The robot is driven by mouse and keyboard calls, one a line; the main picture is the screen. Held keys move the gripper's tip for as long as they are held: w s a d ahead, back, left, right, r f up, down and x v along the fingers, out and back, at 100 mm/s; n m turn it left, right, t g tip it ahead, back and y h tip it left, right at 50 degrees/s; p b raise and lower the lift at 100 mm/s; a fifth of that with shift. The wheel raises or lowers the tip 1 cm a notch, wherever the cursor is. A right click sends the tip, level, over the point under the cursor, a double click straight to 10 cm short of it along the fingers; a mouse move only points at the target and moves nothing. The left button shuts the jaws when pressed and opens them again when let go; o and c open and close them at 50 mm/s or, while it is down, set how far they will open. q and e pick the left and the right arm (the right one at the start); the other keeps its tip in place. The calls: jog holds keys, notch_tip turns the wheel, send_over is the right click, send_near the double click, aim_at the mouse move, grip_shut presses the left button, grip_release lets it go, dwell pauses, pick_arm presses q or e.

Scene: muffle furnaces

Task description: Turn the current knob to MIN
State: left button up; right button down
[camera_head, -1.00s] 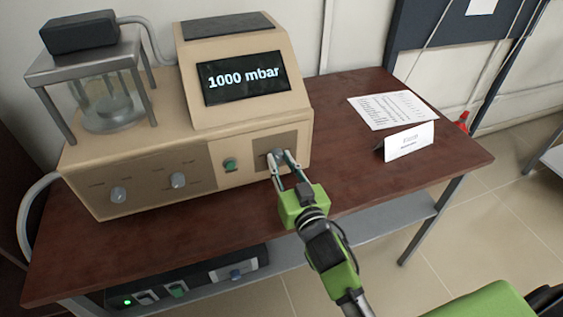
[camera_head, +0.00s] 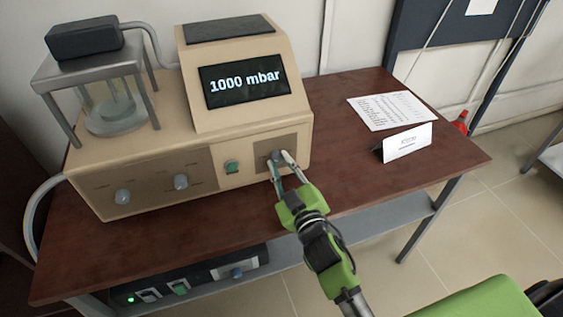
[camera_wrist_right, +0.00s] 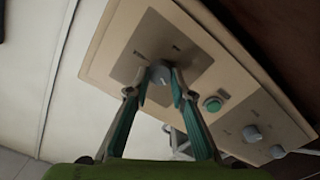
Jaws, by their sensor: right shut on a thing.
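The beige instrument (camera_head: 145,150) stands on the brown table, and its screen (camera_head: 243,80) reads 1000 mbar. The grey knob at the right end of its front panel (camera_head: 276,156) sits on a darker plate; the labels there are too small to read. My right gripper (camera_head: 280,163) is shut on this knob, with one finger on each side. In the right wrist view the knob (camera_wrist_right: 160,73) shows between the two fingertips (camera_wrist_right: 158,84), with a pale mark on its face. My left gripper is not in view.
A green button (camera_head: 231,167) and two more grey knobs (camera_head: 180,182) are on the same front. A glass vessel (camera_head: 112,105) stands on the left. A printed sheet (camera_head: 392,110) and a folded white card (camera_head: 407,142) lie on the right. A black unit (camera_head: 190,283) is below.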

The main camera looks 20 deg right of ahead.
jog(key=n, duration=0.4)
jog(key=shift+n+p, duration=0.3)
jog(key=shift+n, duration=0.1)
dwell(0.4)
jog(key=c, duration=1.8)
grip_release()
jog(key=s, duration=1.2)
jog(key=shift+d, duration=0.15)
